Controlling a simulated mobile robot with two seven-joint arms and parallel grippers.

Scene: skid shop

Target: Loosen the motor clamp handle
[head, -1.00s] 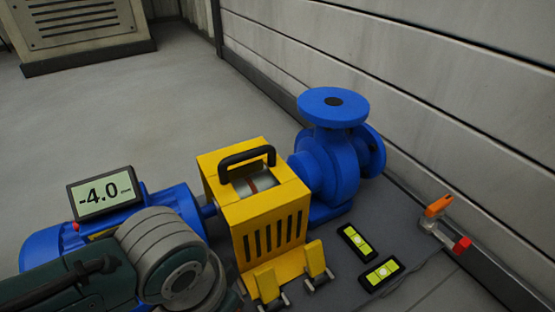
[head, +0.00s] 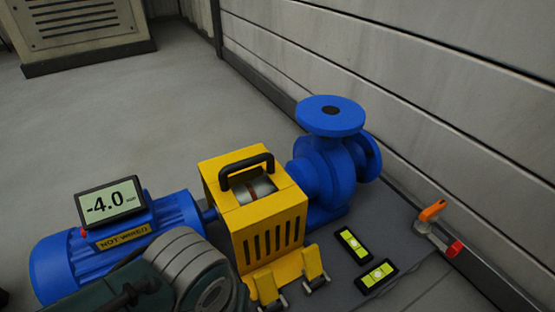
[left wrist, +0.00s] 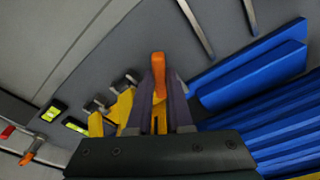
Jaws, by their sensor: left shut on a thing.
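An orange handle (left wrist: 158,68) stands between the fingers of my left gripper (left wrist: 159,100) in the left wrist view. The gripper is shut on it, and the fingers hide its lower part. The blue finned motor (left wrist: 260,105) is right beside the gripper there. In the head view the motor (head: 60,265) lies at the lower left, partly covered by my left arm. My left gripper and the held handle are hidden in the head view. My right gripper is not in view.
A yellow guard (head: 266,222) with a black handle stands between motor and blue pump (head: 330,165). A display (head: 110,202) on the motor reads -4.0. Two spirit levels (head: 354,245) (head: 377,277) lie on the grey base. Another orange-handled clamp (head: 432,210) is near the wall.

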